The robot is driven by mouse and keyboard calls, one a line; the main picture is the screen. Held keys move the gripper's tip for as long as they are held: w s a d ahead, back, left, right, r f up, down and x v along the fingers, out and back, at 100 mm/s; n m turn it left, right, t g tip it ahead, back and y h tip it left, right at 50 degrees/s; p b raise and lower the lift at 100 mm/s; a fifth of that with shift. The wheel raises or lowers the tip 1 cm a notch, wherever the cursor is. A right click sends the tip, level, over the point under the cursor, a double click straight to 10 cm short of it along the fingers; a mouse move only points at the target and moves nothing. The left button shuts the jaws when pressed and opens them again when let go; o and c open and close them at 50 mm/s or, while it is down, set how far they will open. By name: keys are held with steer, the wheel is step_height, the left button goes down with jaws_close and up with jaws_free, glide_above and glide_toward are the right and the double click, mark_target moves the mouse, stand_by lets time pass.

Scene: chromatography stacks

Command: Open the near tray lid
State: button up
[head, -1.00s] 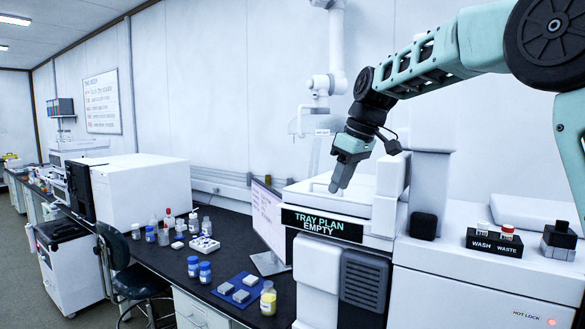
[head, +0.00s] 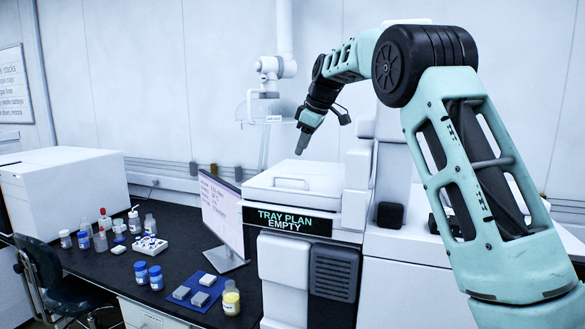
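My gripper (head: 300,150) is dark grey and points down above the back of the lid, apart from the handle. It looks empty, but its fingers are seen edge-on, so I cannot tell whether they are open or shut.
A monitor (head: 222,213) stands left of the instrument. Bottles, a white rack (head: 150,246) and a blue mat (head: 199,290) lie on the black bench (head: 188,258). A white column (head: 395,165) rises right of the lid.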

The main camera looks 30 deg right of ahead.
mark_target(294, 177)
steer(key=p+x, duration=0.3)
steer(key=x, duration=0.6)
steer(key=shift+w+f, duration=0.15)
steer(key=shift+f, duration=0.1)
jaws_close()
